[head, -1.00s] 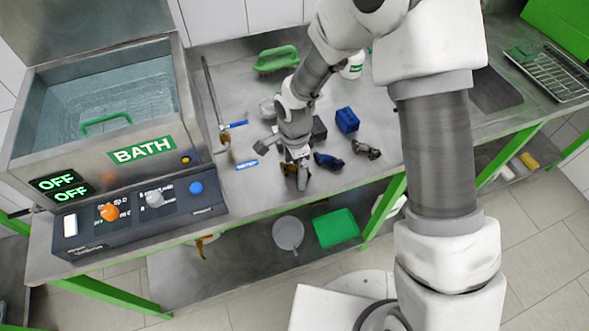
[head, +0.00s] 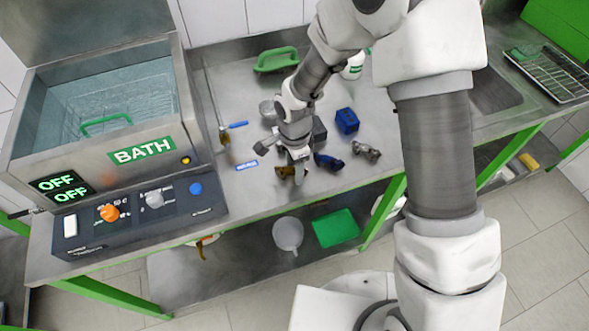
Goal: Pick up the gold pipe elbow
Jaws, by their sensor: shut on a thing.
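The gold pipe elbow (head: 285,171) is a small dark-gold piece near the front edge of the steel bench. My gripper (head: 298,172) points down at it and is shut on it, with the fingers covering its right part. I cannot tell whether the elbow is clear of the bench top.
A blue part (head: 328,161) lies close to the right of my gripper, and a grey metal fitting (head: 367,151) lies further right. A blue block (head: 347,120) stands behind them. The bath unit (head: 105,130) fills the left. Bare bench shows front-left of the elbow.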

